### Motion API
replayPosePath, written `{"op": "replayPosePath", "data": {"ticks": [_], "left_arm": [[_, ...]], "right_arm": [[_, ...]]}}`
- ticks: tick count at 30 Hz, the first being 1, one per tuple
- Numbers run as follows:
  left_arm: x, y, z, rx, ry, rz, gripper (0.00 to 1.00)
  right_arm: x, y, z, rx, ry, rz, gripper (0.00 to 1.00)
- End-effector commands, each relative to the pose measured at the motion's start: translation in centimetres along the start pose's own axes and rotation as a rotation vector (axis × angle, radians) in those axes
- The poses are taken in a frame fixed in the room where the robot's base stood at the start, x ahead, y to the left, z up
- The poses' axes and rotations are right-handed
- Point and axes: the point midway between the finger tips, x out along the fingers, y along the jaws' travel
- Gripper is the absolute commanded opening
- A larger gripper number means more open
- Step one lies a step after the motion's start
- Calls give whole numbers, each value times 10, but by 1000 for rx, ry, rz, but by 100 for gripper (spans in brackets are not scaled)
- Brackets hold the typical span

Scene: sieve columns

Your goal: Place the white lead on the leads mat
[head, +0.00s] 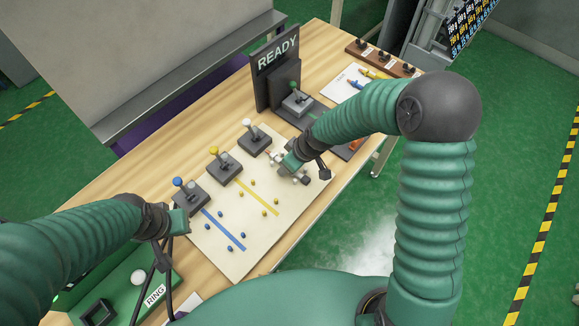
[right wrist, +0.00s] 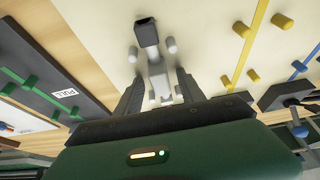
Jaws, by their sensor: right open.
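The white lead (right wrist: 157,78) lies on the cream board, with a dark block (right wrist: 146,30) at its far end. In the head view it is mostly hidden by my right gripper (head: 294,172); the dark block shows to the right. In the right wrist view, my right gripper (right wrist: 158,98) is open, with a finger on each side of the lead's near part. I cannot tell whether they touch. The leads mat (head: 342,82) is a white sheet at the back right, with yellow and blue leads on it. My left gripper (head: 172,222) is at the left, its jaws unclear.
The cream board (head: 235,262) has blue and yellow strips with small pegs. Lever boxes (head: 224,163) line its left edge. A READY sign (head: 278,62) stands behind a green-knobbed box (head: 298,104). A green RING tray (head: 130,268) holds a white ball at front left.

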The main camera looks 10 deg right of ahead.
Motion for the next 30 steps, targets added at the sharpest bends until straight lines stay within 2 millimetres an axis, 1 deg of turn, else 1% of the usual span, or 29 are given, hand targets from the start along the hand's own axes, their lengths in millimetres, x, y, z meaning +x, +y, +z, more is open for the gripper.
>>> {"op": "replayPosePath", "data": {"ticks": [3, 14, 25, 30], "left_arm": [[0, 0, 0, 0, 0, 0, 0], [0, 0, 0, 0, 0, 0, 0], [-1, 0, 0, 0, 0, 0, 0], [-11, 0, -3, 0, 0, 0, 0]], "right_arm": [[0, 0, 0, -1, 1, 0, 47], [0, 0, 0, 0, 0, -1, 0], [-1, 0, 0, 0, 0, 0, 0], [-12, 0, -5, 0, 1, 0, 0]]}}
